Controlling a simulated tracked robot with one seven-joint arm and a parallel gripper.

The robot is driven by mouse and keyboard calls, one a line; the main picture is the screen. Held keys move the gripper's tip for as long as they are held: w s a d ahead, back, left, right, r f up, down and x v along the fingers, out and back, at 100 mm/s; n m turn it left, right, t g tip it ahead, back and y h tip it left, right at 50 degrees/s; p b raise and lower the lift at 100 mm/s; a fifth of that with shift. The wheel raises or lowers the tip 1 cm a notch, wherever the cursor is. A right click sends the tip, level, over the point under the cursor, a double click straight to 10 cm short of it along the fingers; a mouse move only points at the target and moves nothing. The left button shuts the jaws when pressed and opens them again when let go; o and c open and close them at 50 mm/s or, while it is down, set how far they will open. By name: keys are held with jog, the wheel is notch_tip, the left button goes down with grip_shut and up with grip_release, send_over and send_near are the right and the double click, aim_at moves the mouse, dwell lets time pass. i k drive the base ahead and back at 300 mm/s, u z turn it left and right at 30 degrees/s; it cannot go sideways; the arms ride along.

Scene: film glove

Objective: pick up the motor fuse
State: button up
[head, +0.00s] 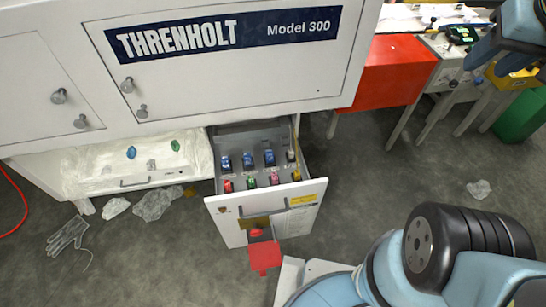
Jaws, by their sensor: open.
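An open drawer (310,192) sticks out under the white Threnholt cabinet and holds two rows of small coloured fuses. The back row has blue fuses (247,160) and a pale one (291,156) at the right end. The front row has a red fuse (228,185), a green fuse (251,182), a pink fuse (275,179) and a yellow fuse (296,175). Their labels are too small to read, so I cannot tell which is the motor fuse. My gripper (510,64) is partly cut off at the upper right edge, open, far from the drawer.
A red tag (264,256) hangs on the drawer front. The cabinet (230,85) overhangs the drawer's back. A plastic-covered shelf (110,170) is at left. Crumpled plastic (158,203) and a clear glove (68,234) lie on the floor. A red-sided bench (390,70) stands at right.

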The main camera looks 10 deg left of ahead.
aim_at(251, 179)
jog(key=z, duration=1)
jog(key=k, duration=1.85)
jog(key=u, duration=1.75)
jog(key=i, duration=1)
